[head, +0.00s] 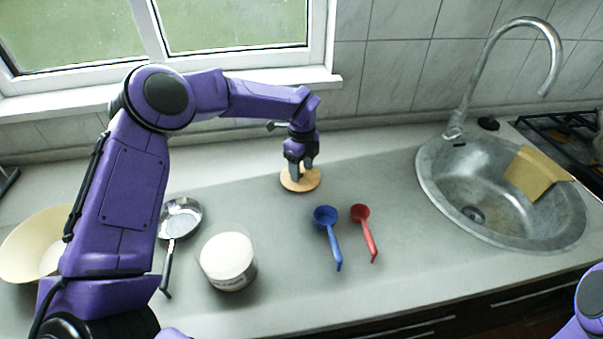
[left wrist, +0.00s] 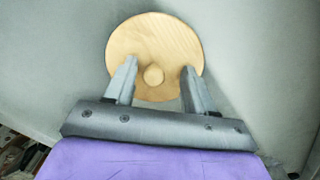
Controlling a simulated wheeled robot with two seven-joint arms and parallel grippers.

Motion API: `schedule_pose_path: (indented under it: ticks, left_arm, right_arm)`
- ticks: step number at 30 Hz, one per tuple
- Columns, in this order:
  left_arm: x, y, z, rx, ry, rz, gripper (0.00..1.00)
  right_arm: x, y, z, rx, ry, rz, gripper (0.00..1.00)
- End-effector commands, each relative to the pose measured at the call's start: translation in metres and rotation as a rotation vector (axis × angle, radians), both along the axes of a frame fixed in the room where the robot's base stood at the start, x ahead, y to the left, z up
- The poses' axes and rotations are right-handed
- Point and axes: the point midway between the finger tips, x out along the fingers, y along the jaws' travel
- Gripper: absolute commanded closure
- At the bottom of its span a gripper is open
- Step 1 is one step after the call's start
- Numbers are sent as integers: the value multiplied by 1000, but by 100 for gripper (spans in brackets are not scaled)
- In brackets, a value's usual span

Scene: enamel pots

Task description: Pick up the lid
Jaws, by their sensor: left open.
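The lid (head: 312,184) is a round, light wooden disc lying flat on the grey counter, near the middle of the head view. My left gripper (head: 300,176) points down over the lid. In the left wrist view its two fingers (left wrist: 153,82) are apart, one on each side of the knob, with gaps between them and it. Whether the fingertips touch the lid's top cannot be told. My right gripper is out of view; only a bit of purple arm shows at the lower right.
A white-topped pot (head: 228,262), a small metal pan (head: 181,219) and a cream bowl (head: 28,245) stand to the left. A blue scoop (head: 326,217) and a red scoop (head: 361,214) lie in front of the lid. A metal sink (head: 437,172) is at the right.

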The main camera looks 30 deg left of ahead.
Motion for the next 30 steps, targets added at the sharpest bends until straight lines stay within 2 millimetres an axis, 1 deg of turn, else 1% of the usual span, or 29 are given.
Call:
schedule_pose_path:
  ticks: [6,7,8,9,11,12,20,23,26,29,30]
  left_arm:
    - [0,-1,-2,0,-2,0,46]
    - [0,-1,-2,0,-2,0,52]
    - [0,-1,-2,0,-2,-1,62]
    - [0,-1,-2,0,-1,-1,75]
    - [0,-1,-2,0,-2,-1,94]
    - [0,-1,-2,0,-1,-1,100]
    - [0,0,-2,0,0,0,100]
    - [0,0,2,0,-1,0,100]
    - [0,0,12,-1,-3,1,100]
    - [0,-1,31,-2,-5,0,100]
    - [-6,-8,38,-3,-6,-4,100]
  right_arm:
    - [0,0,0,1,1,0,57]
    - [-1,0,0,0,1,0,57]
    - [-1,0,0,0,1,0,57]
    - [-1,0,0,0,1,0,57]
    - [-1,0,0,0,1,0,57]
    - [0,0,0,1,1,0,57]
    - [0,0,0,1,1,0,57]
    - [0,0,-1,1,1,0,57]
    - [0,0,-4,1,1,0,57]
    - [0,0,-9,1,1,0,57]
    - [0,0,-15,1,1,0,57]
